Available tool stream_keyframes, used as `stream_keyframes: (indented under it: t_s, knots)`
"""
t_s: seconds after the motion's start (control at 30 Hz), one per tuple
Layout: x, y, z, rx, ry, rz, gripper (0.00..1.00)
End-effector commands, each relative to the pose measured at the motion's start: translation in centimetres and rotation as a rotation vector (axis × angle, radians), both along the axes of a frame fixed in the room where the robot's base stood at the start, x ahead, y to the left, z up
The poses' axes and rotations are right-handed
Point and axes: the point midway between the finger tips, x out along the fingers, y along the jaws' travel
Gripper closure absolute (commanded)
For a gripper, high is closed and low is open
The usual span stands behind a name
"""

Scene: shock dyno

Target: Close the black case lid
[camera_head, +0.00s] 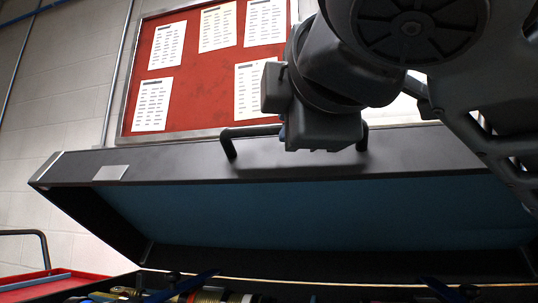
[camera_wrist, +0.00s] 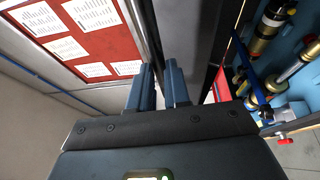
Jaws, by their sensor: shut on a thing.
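The black case lid (camera_head: 190,165) stands raised and tilted open, with its blue lining (camera_head: 320,210) facing me. A black bar handle (camera_head: 235,134) runs along the lid's upper edge. My gripper (camera_wrist: 160,75) is at this handle and shut on it; in the head view my wrist covers the handle's middle and most of the fingers. In the wrist view, the two blue-grey fingers lie close together beside the dark lid edge (camera_wrist: 194,40). The case's lower part (camera_wrist: 295,70) shows a blue interior holding shock parts.
A red notice board (camera_head: 195,75) with white sheets hangs on the pale block wall behind the lid. A red cart or tray (camera_head: 75,283) with a dark rail (camera_head: 43,245) stands at lower left. Brass and blue parts (camera_head: 205,295) lie in the case below the lid.

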Motion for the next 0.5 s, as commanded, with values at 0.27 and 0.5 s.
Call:
stream_keyframes:
  t_s: [0.27, 0.5]
  knots:
    - [-0.19, 0.08, 0.17, 0.001, -0.009, 0.003, 1.00]
    - [-0.17, 0.08, 0.17, 0.000, -0.008, 0.003, 0.73]
